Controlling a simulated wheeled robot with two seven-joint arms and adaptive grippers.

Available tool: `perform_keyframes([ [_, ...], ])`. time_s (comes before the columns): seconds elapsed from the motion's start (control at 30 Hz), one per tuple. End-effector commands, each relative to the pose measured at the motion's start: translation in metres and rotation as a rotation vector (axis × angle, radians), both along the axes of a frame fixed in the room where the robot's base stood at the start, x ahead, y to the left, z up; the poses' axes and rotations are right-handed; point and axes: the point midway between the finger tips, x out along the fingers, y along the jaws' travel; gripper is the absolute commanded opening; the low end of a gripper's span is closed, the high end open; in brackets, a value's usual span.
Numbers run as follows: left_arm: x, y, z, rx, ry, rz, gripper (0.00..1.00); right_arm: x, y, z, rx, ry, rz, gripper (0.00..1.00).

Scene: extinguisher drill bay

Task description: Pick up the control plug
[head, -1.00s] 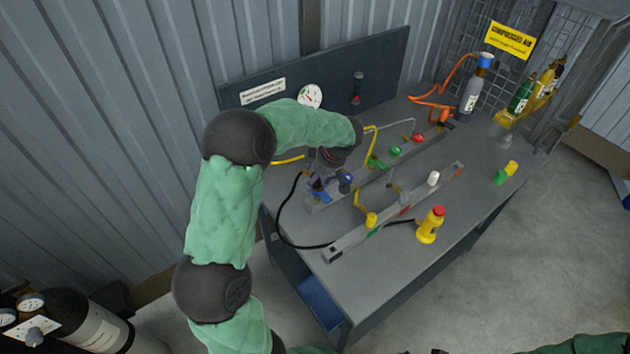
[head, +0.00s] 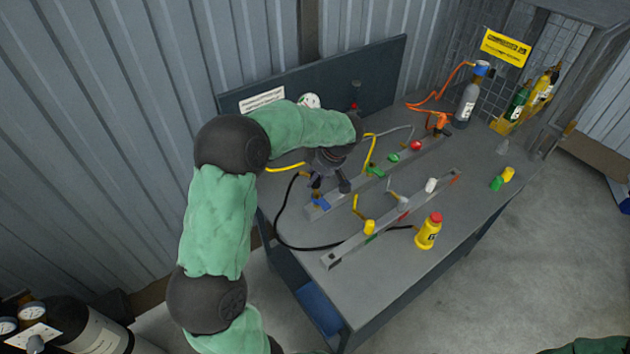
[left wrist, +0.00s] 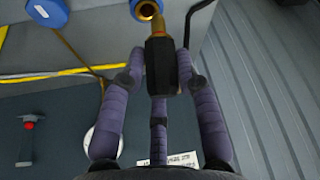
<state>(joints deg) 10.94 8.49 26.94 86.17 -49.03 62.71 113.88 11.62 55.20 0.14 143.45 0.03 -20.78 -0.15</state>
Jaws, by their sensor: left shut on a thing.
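My left gripper (head: 330,186) is over the left end of the back rail on the bench. In the left wrist view its fingers (left wrist: 161,74) are closed around a black body (left wrist: 160,62) with a curved brass end (left wrist: 158,28), probably the control plug. The brass end points toward a blue fitting with a brass ring (left wrist: 148,8); I cannot tell whether they touch. The held piece is hidden by my gripper in the head view. A blue piece (head: 320,203) sits on the rail below my gripper. My right gripper is out of view.
The front rail (head: 345,250) carries a yellow piece (head: 369,227) and a white one (head: 431,185). A black hose (head: 277,222) loops off the bench's left side. The bench's right part (head: 470,205) is mostly clear.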

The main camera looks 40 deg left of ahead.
Motion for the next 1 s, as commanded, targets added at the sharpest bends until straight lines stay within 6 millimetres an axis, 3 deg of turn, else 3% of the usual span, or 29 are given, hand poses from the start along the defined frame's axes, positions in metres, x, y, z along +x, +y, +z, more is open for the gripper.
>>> perform_keyframes([
  [0.33, -0.007, -0.047, 0.056, 0.0, -0.003, -0.007, 0.0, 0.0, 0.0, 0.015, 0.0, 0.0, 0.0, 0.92],
  [0.7, -0.018, -0.108, 0.081, -0.001, -0.001, -0.007, 0.0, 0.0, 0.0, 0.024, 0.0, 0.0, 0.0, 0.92],
  [1.0, -0.023, -0.132, 0.091, -0.001, 0.0, -0.004, 0.0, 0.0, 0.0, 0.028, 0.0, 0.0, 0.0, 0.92],
])
